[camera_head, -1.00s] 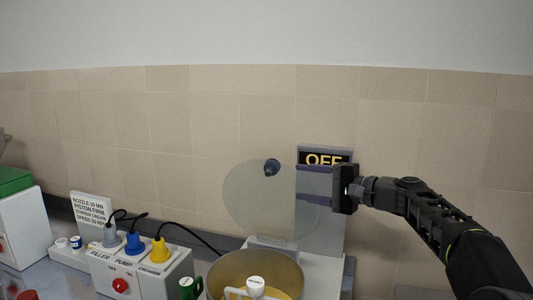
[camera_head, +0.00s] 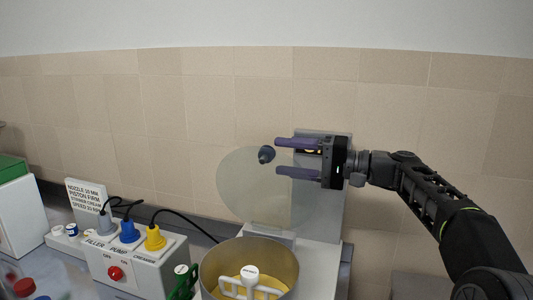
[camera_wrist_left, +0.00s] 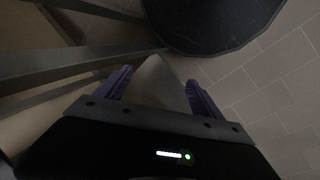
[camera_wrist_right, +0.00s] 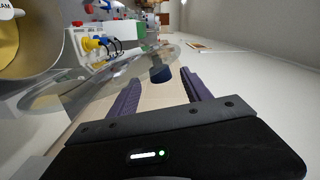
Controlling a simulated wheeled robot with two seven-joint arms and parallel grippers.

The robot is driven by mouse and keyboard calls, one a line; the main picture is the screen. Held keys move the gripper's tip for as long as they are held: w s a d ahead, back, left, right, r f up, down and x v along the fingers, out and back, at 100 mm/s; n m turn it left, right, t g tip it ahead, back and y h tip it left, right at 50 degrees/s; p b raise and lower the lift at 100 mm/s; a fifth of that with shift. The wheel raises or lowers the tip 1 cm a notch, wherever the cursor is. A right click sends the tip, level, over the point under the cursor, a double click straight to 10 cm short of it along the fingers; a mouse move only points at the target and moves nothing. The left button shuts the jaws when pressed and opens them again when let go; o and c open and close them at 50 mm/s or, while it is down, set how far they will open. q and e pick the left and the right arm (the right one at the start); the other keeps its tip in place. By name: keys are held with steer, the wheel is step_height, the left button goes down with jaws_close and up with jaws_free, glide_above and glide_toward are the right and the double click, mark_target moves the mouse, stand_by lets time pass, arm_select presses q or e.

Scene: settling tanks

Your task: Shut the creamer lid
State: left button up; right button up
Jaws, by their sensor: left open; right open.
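The creamer lid (camera_head: 250,192) is a clear round disc with a dark knob (camera_head: 266,154). It stands raised at the back of the creamer bowl (camera_head: 215,264), which is open and holds a yellow mass and a white paddle (camera_head: 249,279). My right gripper (camera_head: 287,158) is open at the lid's upper right, its two purple fingers pointing left near the knob. In the right wrist view the knob (camera_wrist_right: 160,74) shows just beyond the fingertips, and the lid (camera_wrist_right: 100,85) reaches toward the bowl (camera_wrist_right: 25,35). My left gripper (camera_wrist_left: 158,85) is open and empty, away from the bowl.
A grey control box (camera_head: 130,262) with blue, yellow and grey plugs and a red button stands left of the bowl. A nozzle sign (camera_head: 88,197) is behind it. A panel (camera_head: 322,215) rises behind the lid. A dark round surface (camera_wrist_left: 212,20) is near my left gripper.

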mark_target(266, 155)
steer(key=p+x, duration=0.1)
steer(key=x, duration=0.4)
jaws_close()
stand_by(0.6)
stand_by(0.8)
